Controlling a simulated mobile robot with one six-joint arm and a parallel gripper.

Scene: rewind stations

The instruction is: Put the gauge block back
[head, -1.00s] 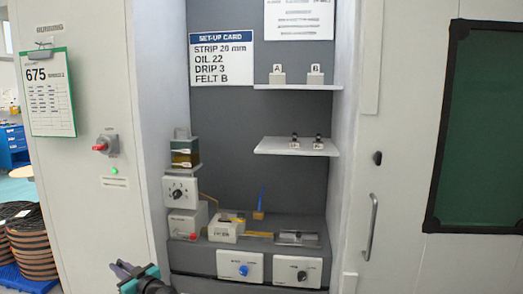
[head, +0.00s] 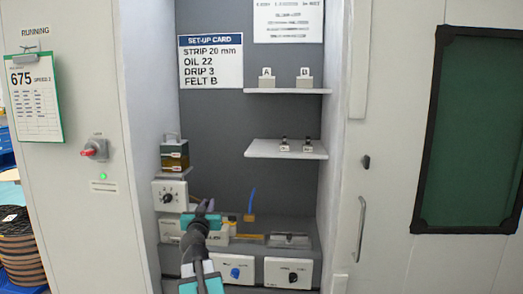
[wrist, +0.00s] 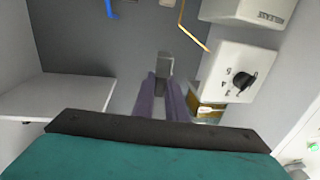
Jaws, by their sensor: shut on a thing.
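My gripper (head: 205,207) is raised in front of the left part of the recess, before the station's bench. In the wrist view its two long purplish fingers (wrist: 163,95) are shut on a small grey block (wrist: 165,65), which I take to be the gauge block. The block sticks out beyond the fingertips, clear of any surface as far as I can see. In the head view the block is too small to make out at the gripper.
The lower white shelf (head: 262,149) holds two small labelled items. The upper shelf (head: 255,90) holds blocks A (head: 266,81) and B (head: 304,82). A dial box (head: 170,197) and oil container (head: 174,156) stand left. Knob panels (head: 289,273) front the bench.

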